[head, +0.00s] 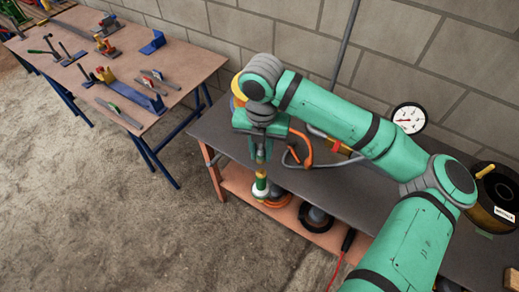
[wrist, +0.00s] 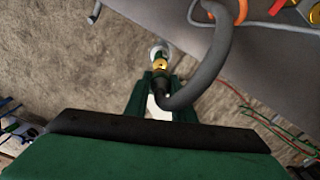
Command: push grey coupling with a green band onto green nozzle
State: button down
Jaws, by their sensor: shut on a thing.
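My gripper (head: 260,157) points down just off the front edge of the workbench. In the wrist view its two green fingers (wrist: 162,92) are closed about the dark end of a grey hose. Beyond the fingertips, in line with that end, show a brass-coloured ring (wrist: 160,65), a dark green part and a pale round end (wrist: 158,48). In the head view this stack shows as a green band (head: 261,184) with a pale part below it. I cannot tell where the grey coupling ends and the green nozzle begins, or whether they touch. The fingers hide part of the coupling.
The dark workbench (head: 222,122) stands along the wall, with a lower shelf (head: 238,184) holding round discs. A tool table (head: 170,55) stands at left. Bare floor lies in front.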

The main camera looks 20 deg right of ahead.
aim_at(261, 171)
jog(key=shift+s+d+f, duration=0.1)
jog(key=shift+f, duration=0.05)
jog(key=shift+s+f, duration=0.1)
jog(key=shift+f, duration=2.65)
jog(key=shift+a, duration=0.2)
jog(key=shift+d, duration=0.15)
jog(key=shift+f, duration=0.6)
